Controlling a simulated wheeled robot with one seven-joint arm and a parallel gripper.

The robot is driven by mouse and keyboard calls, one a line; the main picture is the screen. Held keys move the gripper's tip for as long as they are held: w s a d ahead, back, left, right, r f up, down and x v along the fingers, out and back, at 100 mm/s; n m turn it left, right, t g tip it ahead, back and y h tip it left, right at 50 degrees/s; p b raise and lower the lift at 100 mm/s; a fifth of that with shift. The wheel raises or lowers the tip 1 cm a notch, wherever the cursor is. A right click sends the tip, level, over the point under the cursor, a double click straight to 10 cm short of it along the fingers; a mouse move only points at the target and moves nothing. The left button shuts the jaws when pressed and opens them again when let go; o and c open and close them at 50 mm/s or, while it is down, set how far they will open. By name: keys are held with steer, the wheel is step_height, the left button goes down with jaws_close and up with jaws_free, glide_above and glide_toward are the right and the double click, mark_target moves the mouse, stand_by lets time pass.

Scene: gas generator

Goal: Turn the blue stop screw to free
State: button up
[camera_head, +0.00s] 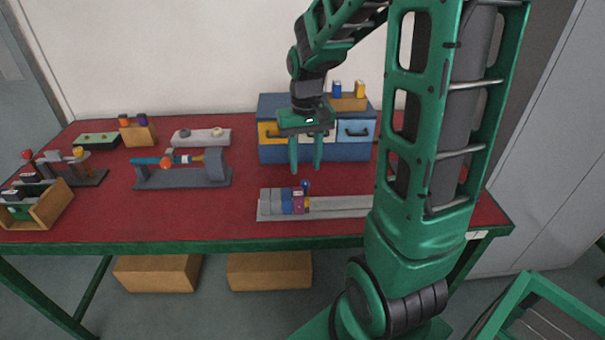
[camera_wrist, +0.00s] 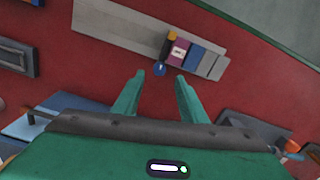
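The blue stop screw (camera_head: 305,184) has a small round blue head. It sits at the back edge of a row of grey, blue and purple blocks on a long grey rail (camera_head: 340,207). In the wrist view the screw (camera_wrist: 160,69) shows with a light mark on its head, beside the purple block (camera_wrist: 178,52). My gripper (camera_head: 305,170) is open and points down. In the wrist view its fingertips (camera_wrist: 160,75) lie apart on either side of the screw's line, with nothing between them. How high they are above the screw is hard to tell.
A blue drawer cabinet (camera_head: 315,151) stands close behind my gripper. A grey fixture with an orange knob (camera_head: 166,161) stands to the left, and a wooden box (camera_head: 45,208) at the far left. Red tabletop between the rail and the fixture is clear. My arm hides the rail's right end.

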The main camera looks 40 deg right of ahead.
mark_target(305, 182)
steer(key=shift+r, duration=2.65)
steer(key=s+f+m, duration=0.1)
steer(key=s+m, duration=0.1)
steer(key=s, duration=1.9)
steer(key=shift+a+f, duration=0.15)
steer(key=shift+a, duration=0.05)
steer(key=shift+w+f, duration=0.25)
steer(key=shift+w, duration=0.4)
